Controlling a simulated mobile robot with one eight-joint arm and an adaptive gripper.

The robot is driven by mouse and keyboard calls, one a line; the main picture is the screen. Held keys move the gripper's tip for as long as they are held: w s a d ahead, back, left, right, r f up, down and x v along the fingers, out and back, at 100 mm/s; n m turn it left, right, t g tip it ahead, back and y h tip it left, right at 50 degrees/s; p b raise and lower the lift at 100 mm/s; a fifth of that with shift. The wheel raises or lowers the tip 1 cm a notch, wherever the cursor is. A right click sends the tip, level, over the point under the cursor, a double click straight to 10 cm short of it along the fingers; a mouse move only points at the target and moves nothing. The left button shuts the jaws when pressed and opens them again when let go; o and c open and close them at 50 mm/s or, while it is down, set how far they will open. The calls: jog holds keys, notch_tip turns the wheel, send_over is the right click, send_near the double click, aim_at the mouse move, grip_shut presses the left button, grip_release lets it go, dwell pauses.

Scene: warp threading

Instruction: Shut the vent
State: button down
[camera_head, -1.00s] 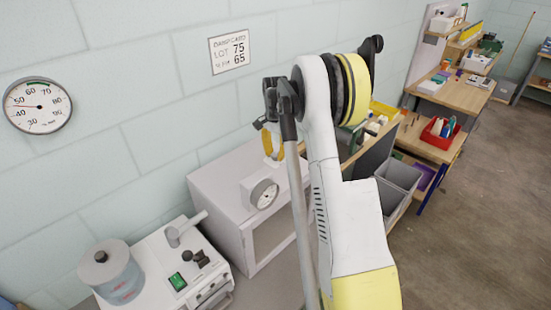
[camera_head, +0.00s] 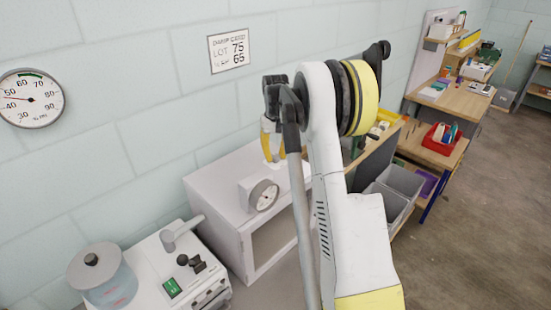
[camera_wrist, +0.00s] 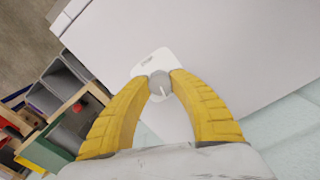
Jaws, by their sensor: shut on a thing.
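The vent shows in the wrist view as a white plate (camera_wrist: 146,66) with a slot and a round grey knob (camera_wrist: 160,84) with a pale pointer mark. It lies on top of the white cabinet (camera_head: 213,185). My gripper (camera_wrist: 161,80) has its two yellow fingers shut on the knob, one fingertip on each side. In the head view my gripper (camera_head: 270,145) is over the cabinet top, partly hidden behind my arm. The slot in the plate looks small and pale, and I cannot tell how far the vent is open.
A dial gauge (camera_head: 264,195) is on the cabinet. A white machine (camera_head: 180,262) with a clear lidded pot (camera_head: 102,275) stands at left. A round humidity dial (camera_head: 31,98) and a card (camera_head: 228,50) hang on the wall. Grey bins (camera_head: 400,180) and workbenches are at right.

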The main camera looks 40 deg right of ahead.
aim_at(275, 156)
jog(key=shift+n, duration=1.2)
jog(key=shift+n+b, duration=0.3)
jog(key=c, duration=1.1)
grip_release()
notch_tip(275, 156, up, 12)
jog(key=shift+r, duration=0.1)
